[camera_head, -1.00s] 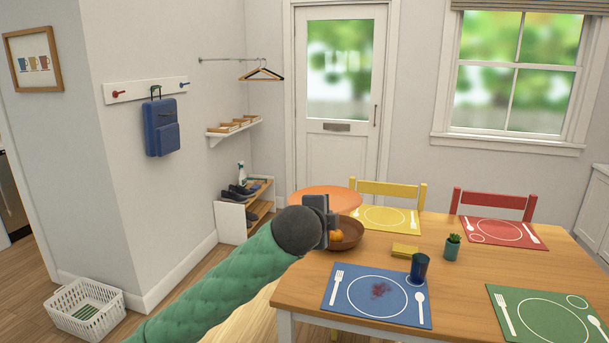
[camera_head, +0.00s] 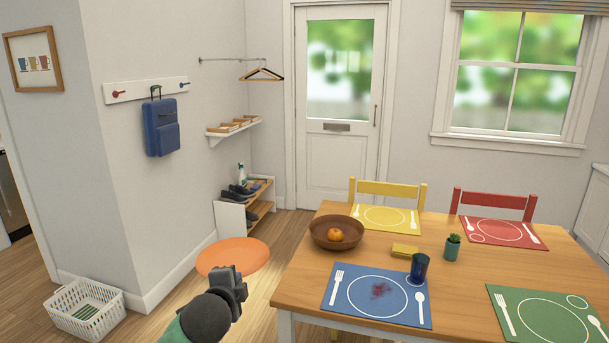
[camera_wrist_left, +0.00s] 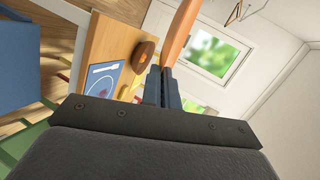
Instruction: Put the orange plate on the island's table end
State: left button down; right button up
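The orange plate (camera_head: 232,256) is a flat round disc, held in the air left of the wooden table (camera_head: 300,283) in the head view. My left gripper (camera_head: 232,278) is at its near edge and shut on it. In the left wrist view the plate (camera_wrist_left: 178,38) shows nearly edge-on between the fingers (camera_wrist_left: 163,76). The table has a bare strip at its left end. I cannot tell whether this table is part of an island. My right gripper is out of view.
On the table are a brown bowl (camera_head: 352,239) with an orange fruit, a yellow sponge (camera_head: 405,250), a blue cup (camera_head: 419,268), a small plant (camera_head: 452,247) and several placemats. A white basket (camera_head: 85,308) and a shoe shelf (camera_head: 258,205) stand on the floor.

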pick_arm(q)
jog(key=s+a+f, duration=0.2)
jog(key=s+f, duration=0.2)
jog(key=f, duration=0.4)
jog(key=s+a+f, duration=0.2)
jog(key=s+f, duration=0.3)
jog(key=f, duration=0.4)
jog(key=shift+f+y, duration=0.25)
jog(key=shift+y, duration=0.15)
jog(key=shift+a, duration=0.15)
